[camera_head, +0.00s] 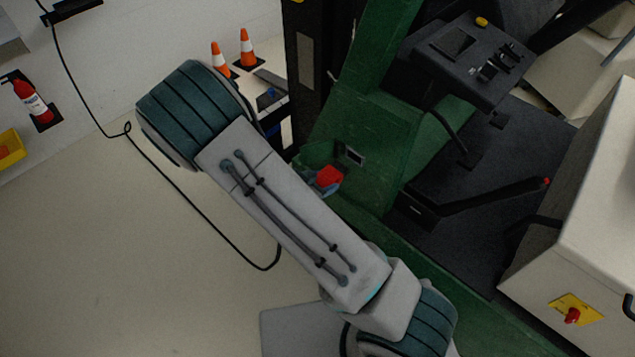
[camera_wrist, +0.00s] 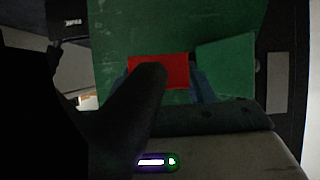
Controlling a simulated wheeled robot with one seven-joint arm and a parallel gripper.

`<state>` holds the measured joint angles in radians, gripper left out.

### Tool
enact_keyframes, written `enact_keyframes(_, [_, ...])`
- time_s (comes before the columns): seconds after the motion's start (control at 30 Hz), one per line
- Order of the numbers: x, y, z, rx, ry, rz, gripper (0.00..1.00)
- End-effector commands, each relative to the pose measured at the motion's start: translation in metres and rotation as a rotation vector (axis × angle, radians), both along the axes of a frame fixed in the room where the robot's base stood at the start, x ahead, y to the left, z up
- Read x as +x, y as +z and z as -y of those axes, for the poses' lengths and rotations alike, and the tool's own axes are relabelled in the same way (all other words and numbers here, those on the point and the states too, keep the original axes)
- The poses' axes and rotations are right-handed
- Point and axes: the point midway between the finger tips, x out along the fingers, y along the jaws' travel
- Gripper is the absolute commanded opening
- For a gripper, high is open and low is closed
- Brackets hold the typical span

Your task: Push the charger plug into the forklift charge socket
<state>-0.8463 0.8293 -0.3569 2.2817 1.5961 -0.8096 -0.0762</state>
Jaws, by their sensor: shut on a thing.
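The red charger plug (camera_head: 328,177) is at the green forklift body (camera_head: 375,135), partly behind my arm in the head view. In the wrist view the red plug (camera_wrist: 176,68) sits between the blue-grey fingers of my gripper (camera_wrist: 163,82), with its thick dark cable end in front of it. The gripper is shut on the plug, and green forklift surface lies behind it. A small grey rectangle in a dark frame, seemingly the charge socket (camera_head: 351,155), shows just above and right of the plug in the head view. I cannot tell whether the plug touches anything.
A black cable (camera_head: 190,198) runs from the wall across the floor and behind my arm. Orange cones (camera_head: 246,47), a fire extinguisher (camera_head: 33,100) and a yellow bin (camera_head: 10,148) stand at the left and back.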

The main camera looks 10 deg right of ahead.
Motion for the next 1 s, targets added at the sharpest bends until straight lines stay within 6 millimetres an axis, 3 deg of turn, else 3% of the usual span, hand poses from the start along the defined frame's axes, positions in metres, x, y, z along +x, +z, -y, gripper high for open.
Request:
enact_keyframes(0.27, [0.017,-0.002,0.024,-0.001,-0.003,0.003,0.17])
enact_keyframes(1.0, [0.021,0.001,0.029,-0.003,0.0,0.002,0.17])
